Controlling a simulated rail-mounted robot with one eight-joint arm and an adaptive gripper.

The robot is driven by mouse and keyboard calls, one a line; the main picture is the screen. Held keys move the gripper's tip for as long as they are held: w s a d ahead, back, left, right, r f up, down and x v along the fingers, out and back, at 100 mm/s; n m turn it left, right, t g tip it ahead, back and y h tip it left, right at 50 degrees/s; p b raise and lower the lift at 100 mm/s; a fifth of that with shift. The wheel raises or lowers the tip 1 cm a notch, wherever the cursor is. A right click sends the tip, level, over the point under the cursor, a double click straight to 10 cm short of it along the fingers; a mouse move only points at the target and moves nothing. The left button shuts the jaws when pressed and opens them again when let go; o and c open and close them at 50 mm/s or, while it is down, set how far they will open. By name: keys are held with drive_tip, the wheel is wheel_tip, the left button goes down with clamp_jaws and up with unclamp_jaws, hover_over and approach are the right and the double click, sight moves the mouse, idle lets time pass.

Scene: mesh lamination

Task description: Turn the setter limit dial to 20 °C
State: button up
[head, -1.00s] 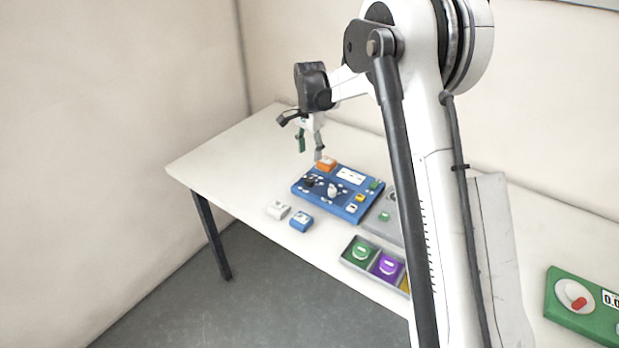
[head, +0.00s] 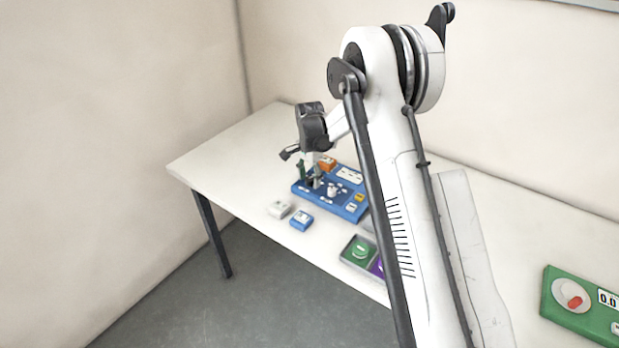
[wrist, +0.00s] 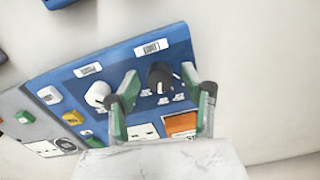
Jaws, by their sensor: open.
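The blue control panel (head: 350,208) lies on the table and fills the middle of the wrist view (wrist: 120,60). A black dial (wrist: 160,77) with a white pointer line sits on it, with small scale labels around it that are too small to read. A white dial (wrist: 97,93) is to its left, also seen in the head view (head: 333,189). My gripper (head: 310,175) is low over the panel's left part. In the wrist view its open green-padded fingers (wrist: 159,76) stand either side of the black dial. I cannot tell whether they touch it.
The table's left end is clear.

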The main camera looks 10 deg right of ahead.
drive_tip(key=shift+c, duration=0.3)
clamp_jaws()
drive_tip(key=shift+n+b, duration=0.4)
drive_tip(key=shift+b, duration=0.1)
drive_tip(key=n+b, duration=0.2)
drive_tip(key=b, duration=0.1)
drive_tip(key=shift+f+n, duration=0.2)
drive_tip(key=shift+n, duration=0.1)
drive_tip(key=n+b, duration=0.4)
drive_tip(key=shift+r+n, duration=0.1)
drive_tip(key=shift+n, duration=0.2)
drive_tip(key=n+b, duration=0.2)
drive_tip(key=n, duration=0.2)
drive_tip(key=shift+b, duration=0.35)
drive_tip(key=shift+r+n+b, duration=0.15)
drive_tip(key=shift+n+b, duration=0.55)
drive_tip(key=shift+n, duration=1.2)
